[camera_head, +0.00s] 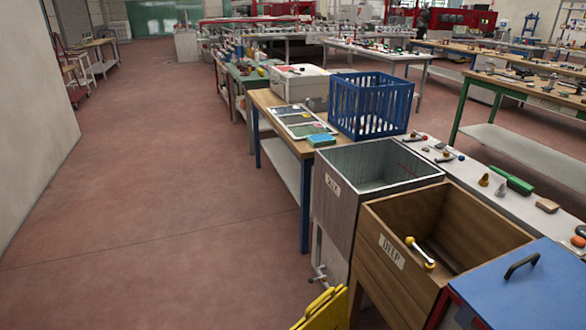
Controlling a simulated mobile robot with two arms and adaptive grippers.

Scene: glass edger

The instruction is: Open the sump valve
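Neither of my grippers is in view.
A yellow object (324,311) stands on the floor in front. A blue crate (342,104) sits on the bench behind. The red floor (150,210) at left is clear.

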